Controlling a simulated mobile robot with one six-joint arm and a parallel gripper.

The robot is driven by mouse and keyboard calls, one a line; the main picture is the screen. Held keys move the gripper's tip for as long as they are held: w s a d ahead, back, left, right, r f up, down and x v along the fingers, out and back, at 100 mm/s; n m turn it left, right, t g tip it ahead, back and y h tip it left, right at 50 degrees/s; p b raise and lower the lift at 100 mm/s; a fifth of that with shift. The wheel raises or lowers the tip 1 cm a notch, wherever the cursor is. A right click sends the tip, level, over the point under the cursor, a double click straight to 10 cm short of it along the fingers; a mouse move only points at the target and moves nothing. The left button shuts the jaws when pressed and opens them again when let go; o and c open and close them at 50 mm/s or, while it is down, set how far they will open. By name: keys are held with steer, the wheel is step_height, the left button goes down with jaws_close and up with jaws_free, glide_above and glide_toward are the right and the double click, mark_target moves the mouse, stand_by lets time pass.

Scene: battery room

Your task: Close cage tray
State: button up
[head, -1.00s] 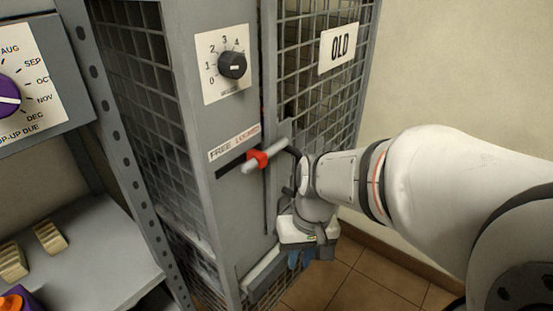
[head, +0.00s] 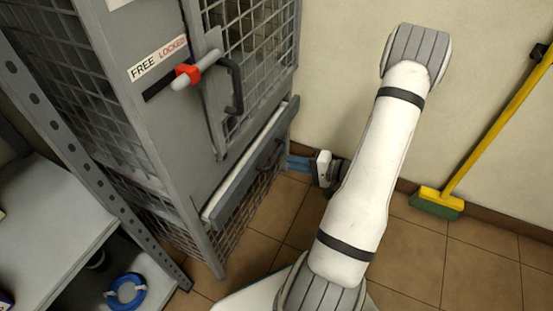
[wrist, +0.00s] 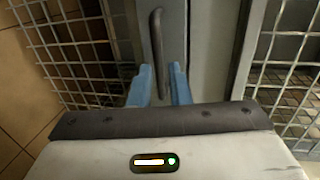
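The cage tray (head: 250,160) is low in the grey cage, its front panel standing out from the frame with a pale strip showing behind it. Its dark handle (wrist: 157,45) runs upright in the wrist view, across the grey front. My gripper (head: 298,163) is low at the right of the tray front, its blue fingers pointing left towards it. In the wrist view the fingers (wrist: 163,85) are apart, with the lower handle end between them. Whether they touch it I cannot tell.
Above the tray, the mesh door has a dark handle (head: 233,85) and a red-banded latch (head: 187,74) at the LOCKED side. A shelf (head: 60,215) stands at the left, with a blue coil (head: 126,292) below. A yellow broom (head: 490,130) leans at the right. Tiled floor (head: 400,250) is open there.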

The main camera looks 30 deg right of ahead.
mark_target(275, 158)
steer(key=b+x, duration=0.2)
steer(key=x, duration=0.5)
steer(key=shift+w+f, duration=0.25)
steer(key=shift+w, duration=0.1)
steer(key=shift+c, duration=0.5)
jaws_close()
